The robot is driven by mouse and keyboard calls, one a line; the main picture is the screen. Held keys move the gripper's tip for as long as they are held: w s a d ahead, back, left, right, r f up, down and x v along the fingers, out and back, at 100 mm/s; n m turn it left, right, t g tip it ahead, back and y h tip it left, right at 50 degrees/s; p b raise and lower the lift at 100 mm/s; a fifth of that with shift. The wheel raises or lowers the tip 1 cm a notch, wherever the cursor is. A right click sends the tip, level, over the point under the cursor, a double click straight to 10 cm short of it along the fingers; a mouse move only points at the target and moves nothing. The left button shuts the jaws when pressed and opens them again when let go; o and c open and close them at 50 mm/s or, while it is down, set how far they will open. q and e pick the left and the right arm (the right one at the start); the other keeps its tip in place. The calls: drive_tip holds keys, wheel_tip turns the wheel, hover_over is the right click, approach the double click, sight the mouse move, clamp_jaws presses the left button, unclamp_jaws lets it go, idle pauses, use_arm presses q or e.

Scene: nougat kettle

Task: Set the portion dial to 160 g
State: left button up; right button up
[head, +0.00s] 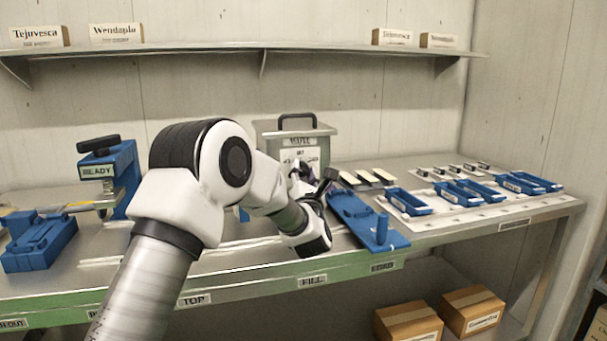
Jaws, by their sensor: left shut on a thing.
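The grey kettle (322,140) with a dark handle on its lid stands at the middle back of the bench, white labels on its front. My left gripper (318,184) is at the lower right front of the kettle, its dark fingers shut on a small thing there. That thing is at the place of the portion dial, but the fingers and wrist hide it. The dial's marks and setting cannot be read. My right gripper is not in view.
A blue fixture with a peg (382,230) lies right of my wrist. Several blue trays (462,193) stand on a pale mat at the right. A blue press (122,170) and a blue mould (40,243) stand at the left. A shelf (230,48) runs above.

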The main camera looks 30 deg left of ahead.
use_arm(q)
drive_tip(key=shift+m+h, duration=0.3)
drive_tip(key=shift+m, duration=0.1)
drive_tip(key=m+h, duration=0.1)
drive_tip(key=m, duration=0.1)
drive_tip(key=shift+m, duration=0.3)
drive_tip(key=shift+r+m+h, duration=0.15)
drive_tip(key=shift+m+h, duration=0.35)
drive_tip(key=shift+m, duration=0.6)
drive_tip(key=m+h+p, duration=0.1)
drive_tip(key=m, duration=0.2)
drive_tip(key=shift+r, duration=0.1)
drive_tip(key=m+h+p, duration=0.1)
drive_tip(key=m+p, duration=0.1)
drive_tip(key=m, duration=0.1)
drive_tip(key=shift+r+g, duration=0.15)
drive_tip(key=shift+g, duration=0.15)
drive_tip(key=m+g+p, duration=0.2)
drive_tip(key=m+p, duration=0.3)
drive_tip(key=p, duration=0.4)
drive_tip(key=m+g+p, duration=0.3)
drive_tip(key=m+p, duration=0.2)
drive_tip(key=p, duration=0.4)
drive_tip(key=shift+r, duration=0.15)
drive_tip(key=shift+f+m+g+p, duration=0.25)
drive_tip(key=shift+m+g+p, duration=0.05)
drive_tip(key=shift+m+p, duration=0.45)
drive_tip(key=o, duration=1.1)
